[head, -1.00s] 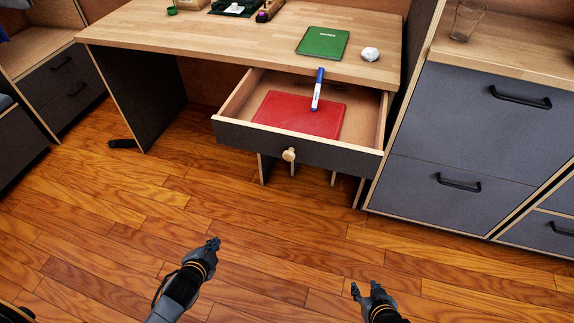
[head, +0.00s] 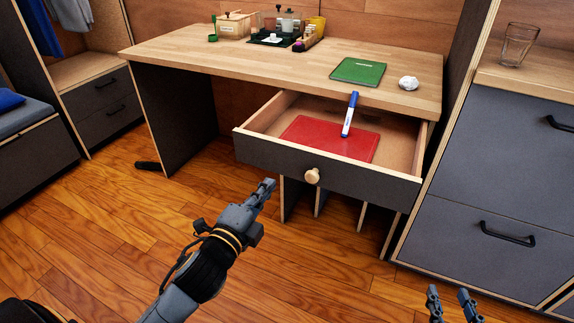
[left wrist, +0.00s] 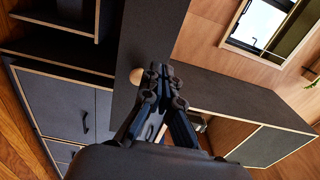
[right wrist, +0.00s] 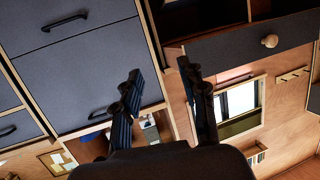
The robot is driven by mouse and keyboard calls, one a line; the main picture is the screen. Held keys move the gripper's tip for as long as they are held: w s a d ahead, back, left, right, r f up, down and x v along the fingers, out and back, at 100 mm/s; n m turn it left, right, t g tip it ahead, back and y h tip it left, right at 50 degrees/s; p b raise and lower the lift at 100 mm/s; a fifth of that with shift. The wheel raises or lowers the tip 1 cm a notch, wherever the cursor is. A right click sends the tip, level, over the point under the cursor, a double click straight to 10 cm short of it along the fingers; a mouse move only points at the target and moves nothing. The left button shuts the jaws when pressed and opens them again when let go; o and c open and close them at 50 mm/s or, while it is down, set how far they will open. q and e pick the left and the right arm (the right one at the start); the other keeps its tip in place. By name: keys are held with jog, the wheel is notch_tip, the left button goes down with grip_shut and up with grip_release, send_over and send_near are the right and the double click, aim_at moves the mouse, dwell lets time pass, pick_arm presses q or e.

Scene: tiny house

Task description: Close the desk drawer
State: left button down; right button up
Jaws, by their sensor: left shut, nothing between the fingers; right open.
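The desk drawer (head: 262,152) stands pulled out under the desk top, with a dark front and a round wooden knob (head: 312,176). A red book and a blue-and-white marker lie in it. My left gripper (head: 268,186) is shut and empty, in front of the drawer front, to the left of the knob and apart from it in the head view. In the left wrist view its closed fingers (left wrist: 160,72) partly overlap the knob (left wrist: 136,76). My right gripper (head: 450,292) is open and empty, low at the lower right; its fingers (right wrist: 158,80) also show apart in the right wrist view.
The desk top (head: 220,58) carries a green notebook (head: 357,70), a white crumpled ball (head: 409,83) and several small items at the back. A dark cabinet (head: 490,180) stands at the right. The wooden floor (head: 110,240) in front is clear.

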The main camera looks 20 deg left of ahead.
aim_at(291, 156)
pick_arm(q)
jog(key=w+b, duration=0.1)
jog(key=w, duration=0.8)
jog(key=shift+d+b, duration=0.15)
jog(key=shift+b, duration=0.2)
jog(key=shift+w, duration=0.45)
pick_arm(e)
notch_tip(291, 156, up, 9)
jog(key=a+t+y, duration=0.1)
jog(key=t, duration=0.4)
jog(key=shift+w+a+f+y, duration=0.15)
jog(key=shift+w+a+y, duration=0.1)
jog(key=shift+w+y, duration=0.2)
pick_arm(q)
jog(key=shift+w, duration=0.15)
